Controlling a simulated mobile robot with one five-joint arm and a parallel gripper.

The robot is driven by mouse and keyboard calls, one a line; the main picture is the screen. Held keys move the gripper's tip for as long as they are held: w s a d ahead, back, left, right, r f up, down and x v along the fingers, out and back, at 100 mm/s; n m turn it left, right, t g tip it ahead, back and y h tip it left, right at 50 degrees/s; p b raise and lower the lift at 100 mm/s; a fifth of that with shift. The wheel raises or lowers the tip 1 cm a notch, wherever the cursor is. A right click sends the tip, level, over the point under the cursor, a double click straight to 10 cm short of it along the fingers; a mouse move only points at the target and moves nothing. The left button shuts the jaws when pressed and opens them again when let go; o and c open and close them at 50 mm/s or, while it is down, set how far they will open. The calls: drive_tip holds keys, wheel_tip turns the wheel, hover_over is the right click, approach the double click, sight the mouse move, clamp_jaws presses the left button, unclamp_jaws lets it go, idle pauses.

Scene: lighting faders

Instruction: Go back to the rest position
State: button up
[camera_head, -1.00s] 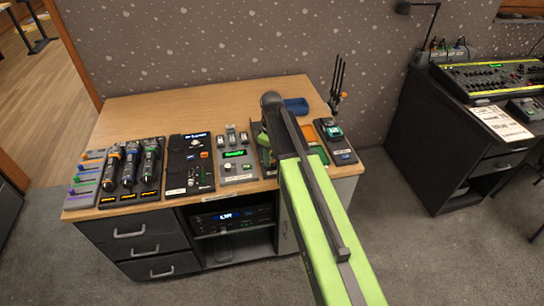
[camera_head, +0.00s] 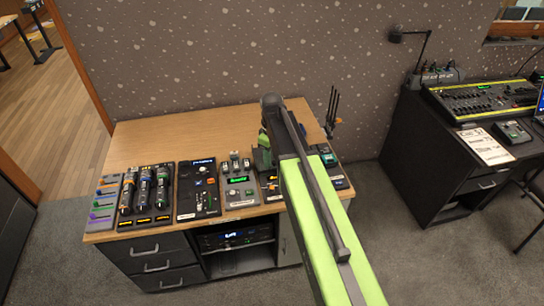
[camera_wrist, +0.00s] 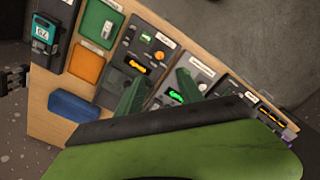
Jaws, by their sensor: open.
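The fader panel (camera_head: 101,216) with coloured sliders lies at the left front of the wooden desk (camera_head: 185,132). Beside it are a unit with several upright dark handles (camera_head: 145,190), a black panel (camera_head: 197,188) and a grey panel with a green display (camera_head: 238,186). My green and black arm reaches out over the desk's right part and hides some of the devices there. My gripper (camera_wrist: 158,92) is open in the wrist view, its two green fingers apart above the panels with nothing seen between them. In the head view it is mostly hidden behind my arm.
A blue tray (camera_wrist: 77,107), an orange tray (camera_wrist: 86,63) and a green tray (camera_wrist: 101,22) show in the wrist view. A black cabinet with a lighting console (camera_head: 480,100) stands at the right. Carpet lies free between desk and cabinet.

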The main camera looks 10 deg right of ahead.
drive_tip(key=s+m, duration=0.9)
drive_tip(key=s, duration=0.6)
drive_tip(key=shift+f, duration=0.1)
idle(0.6)
